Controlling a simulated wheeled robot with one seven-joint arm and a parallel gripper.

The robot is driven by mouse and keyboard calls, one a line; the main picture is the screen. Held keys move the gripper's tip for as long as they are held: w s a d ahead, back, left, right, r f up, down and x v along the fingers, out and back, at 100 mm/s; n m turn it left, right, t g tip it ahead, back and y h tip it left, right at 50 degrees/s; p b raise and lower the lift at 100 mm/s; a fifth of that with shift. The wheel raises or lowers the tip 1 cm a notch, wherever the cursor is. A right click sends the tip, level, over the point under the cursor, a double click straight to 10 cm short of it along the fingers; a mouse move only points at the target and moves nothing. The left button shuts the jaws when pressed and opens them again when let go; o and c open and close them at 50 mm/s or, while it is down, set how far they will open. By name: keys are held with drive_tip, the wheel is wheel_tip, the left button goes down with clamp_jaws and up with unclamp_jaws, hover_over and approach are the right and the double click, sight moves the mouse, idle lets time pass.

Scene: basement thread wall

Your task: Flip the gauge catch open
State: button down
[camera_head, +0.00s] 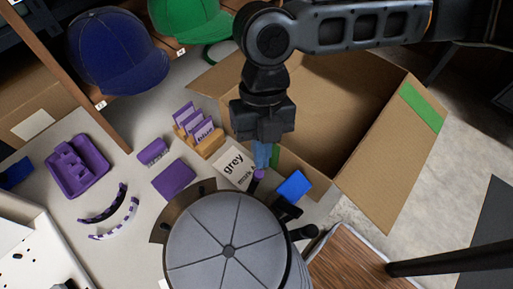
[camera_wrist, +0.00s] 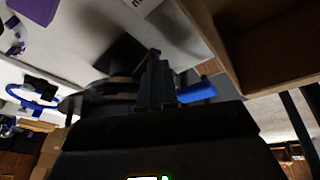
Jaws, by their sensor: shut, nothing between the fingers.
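The gauge, with a round grey six-panel top like a cap (camera_head: 228,240), stands at the bottom middle of the head view. Black parts stick out from its side. A blue tab (camera_head: 294,186) on a black mount sits at its upper right; it looks like the catch and shows as a blue bar in the wrist view (camera_wrist: 197,93). My gripper (camera_head: 262,158) points down just left of and above this tab, shut and empty. Its fingers also show in the wrist view (camera_wrist: 155,85), close beside the blue bar. I cannot tell whether they touch it.
An open cardboard box (camera_head: 335,105) stands behind and right of my gripper. Purple parts (camera_head: 78,165) lie on the pale table; blue (camera_head: 117,52) and green (camera_head: 192,18) caps are at the back. A wooden surface (camera_head: 355,265) is at lower right.

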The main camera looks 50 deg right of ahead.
drive_tip(key=shift+s+d+f+m, duration=0.1)
drive_tip(key=shift+s+d+m, duration=0.1)
drive_tip(key=shift+s+m, duration=0.25)
drive_tip(key=shift+s+d+b, duration=0.1)
drive_tip(key=shift+s+b, duration=0.2)
drive_tip(key=shift+s, duration=0.05)
idle(0.4)
drive_tip(key=shift+w+a+y, duration=0.2)
drive_tip(key=shift+a+y, duration=0.1)
drive_tip(key=shift+a, duration=0.55)
drive_tip(key=shift+f, duration=0.1)
drive_tip(key=shift+w, duration=0.1)
